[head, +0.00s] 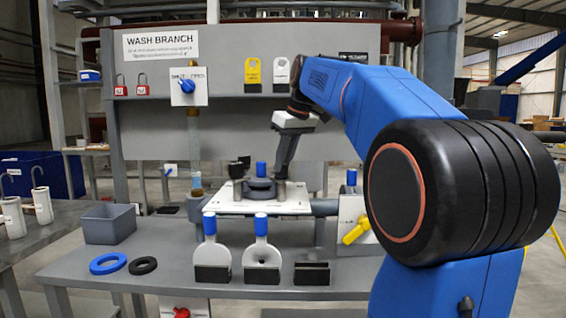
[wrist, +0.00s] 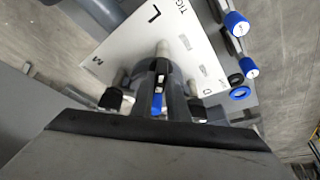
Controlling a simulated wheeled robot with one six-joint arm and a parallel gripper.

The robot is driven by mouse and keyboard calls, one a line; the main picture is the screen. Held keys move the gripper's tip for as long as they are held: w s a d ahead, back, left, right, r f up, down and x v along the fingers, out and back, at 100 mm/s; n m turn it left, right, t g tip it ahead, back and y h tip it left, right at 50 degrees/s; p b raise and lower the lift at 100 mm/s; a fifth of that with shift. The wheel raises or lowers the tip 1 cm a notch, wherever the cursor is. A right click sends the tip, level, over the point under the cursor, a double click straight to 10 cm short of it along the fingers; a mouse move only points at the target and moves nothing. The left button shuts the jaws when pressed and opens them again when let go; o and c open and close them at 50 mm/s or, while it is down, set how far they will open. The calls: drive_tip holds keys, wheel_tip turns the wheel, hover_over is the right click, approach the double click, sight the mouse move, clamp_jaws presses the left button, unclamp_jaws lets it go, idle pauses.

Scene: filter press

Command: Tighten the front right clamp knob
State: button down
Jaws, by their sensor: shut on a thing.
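A white plate (head: 226,204) carries a grey round housing with a blue-topped part (head: 261,169) at its middle. Black clamp knobs (head: 236,170) stand at its left side. My gripper (head: 280,174) reaches down at the right side of the housing and is shut on a clamp knob there, which it hides in the head view. In the wrist view the plate (wrist: 122,48) shows lettering, with black knobs (wrist: 111,98) and the blue part (wrist: 157,103) just beyond my gripper's grey body. The fingertips and the held knob are hidden in that view.
Two blue-handled paddles (head: 261,262) stand in holders on the grey bench (head: 170,262) in front. A blue ring (head: 108,263), a black ring (head: 143,265) and a grey bin (head: 109,225) are at left. A yellow valve handle (head: 357,231) sits right of the plate, near my arm.

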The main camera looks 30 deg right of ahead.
idle(0.4)
drive_tip(key=c, duration=1.7)
unclamp_jaws()
drive_tip(key=shift+s+r, duration=0.1)
drive_tip(key=v, duration=1.7)
drive_tip(key=shift+d+r, duration=0.1)
